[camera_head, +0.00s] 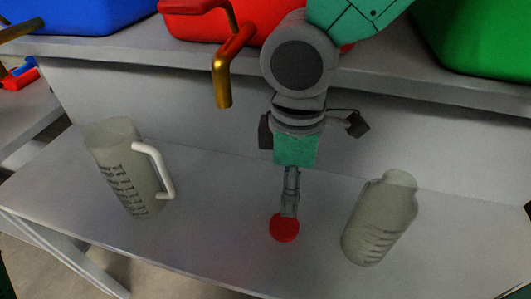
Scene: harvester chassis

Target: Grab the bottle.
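A pale translucent bottle (379,222) stands on the grey lower shelf, right of centre, its neck leaning to the right in the picture. A green and grey arm comes in from the top, right of centre, and hangs down left of the bottle. I take it as my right arm. Dark finger-like parts flank its wrist, and a thin grey tip (290,190) ends at a round red piece (285,228). It is apart from the bottle. I cannot tell whether this gripper is open, or whether it holds the red piece. My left gripper is not in view.
A translucent measuring jug (118,160) with a white handle stands on the left of the lower shelf (215,235). Blue (80,15), red (180,25) and green (480,35) bins line the upper shelf. A brass-coloured bent pipe (222,85) hangs near the arm.

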